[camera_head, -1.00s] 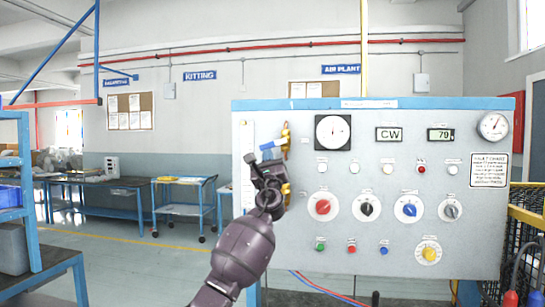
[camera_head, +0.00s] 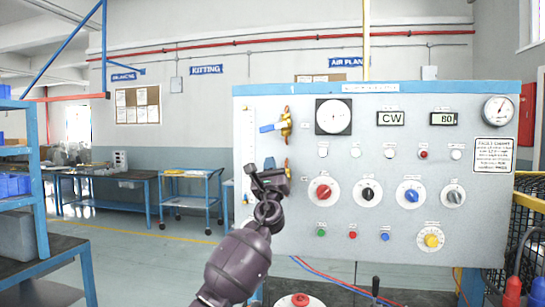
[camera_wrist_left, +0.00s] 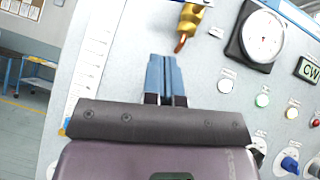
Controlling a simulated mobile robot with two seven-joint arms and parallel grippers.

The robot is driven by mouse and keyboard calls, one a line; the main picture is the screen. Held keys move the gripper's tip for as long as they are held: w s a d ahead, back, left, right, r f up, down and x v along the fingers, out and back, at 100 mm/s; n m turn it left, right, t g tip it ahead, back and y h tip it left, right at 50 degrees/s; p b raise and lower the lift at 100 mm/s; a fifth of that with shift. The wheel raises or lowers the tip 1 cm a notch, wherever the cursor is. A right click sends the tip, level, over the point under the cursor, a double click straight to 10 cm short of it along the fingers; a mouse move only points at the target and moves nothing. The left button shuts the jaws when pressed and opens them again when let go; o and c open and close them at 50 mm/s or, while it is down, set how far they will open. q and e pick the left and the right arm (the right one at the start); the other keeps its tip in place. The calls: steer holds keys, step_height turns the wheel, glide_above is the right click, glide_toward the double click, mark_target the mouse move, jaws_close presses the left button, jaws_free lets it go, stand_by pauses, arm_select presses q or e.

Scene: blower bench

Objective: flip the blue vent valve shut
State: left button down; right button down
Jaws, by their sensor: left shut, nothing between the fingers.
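The blue vent valve handle (camera_head: 270,127) points left, nearly level, from a brass valve body (camera_head: 286,125) at the panel's left side. My left gripper (camera_head: 269,164) is below the handle, with a visible gap between them. Its blue fingers (camera_wrist_left: 165,76) are together and empty in the left wrist view. The brass body (camera_wrist_left: 194,18) with a copper-coloured outlet shows there above and right of the fingertips. The handle is out of that view. A lower brass fitting (camera_head: 287,168) is partly behind my gripper. My right gripper is not in view.
The panel (camera_head: 470,255) carries knobs, buttons, a dial gauge (camera_head: 333,117) and displays right of the valve. A red round button (camera_head: 300,300) shows at the bottom edge. A blue rack (camera_head: 40,200) stands at left. Open floor lies between it and the panel.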

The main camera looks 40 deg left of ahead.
arm_select(q)
steer(key=shift+v, duration=2.75)
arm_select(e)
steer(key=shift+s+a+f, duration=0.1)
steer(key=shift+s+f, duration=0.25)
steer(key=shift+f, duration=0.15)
arm_select(q)
steer(key=shift+d, duration=0.1)
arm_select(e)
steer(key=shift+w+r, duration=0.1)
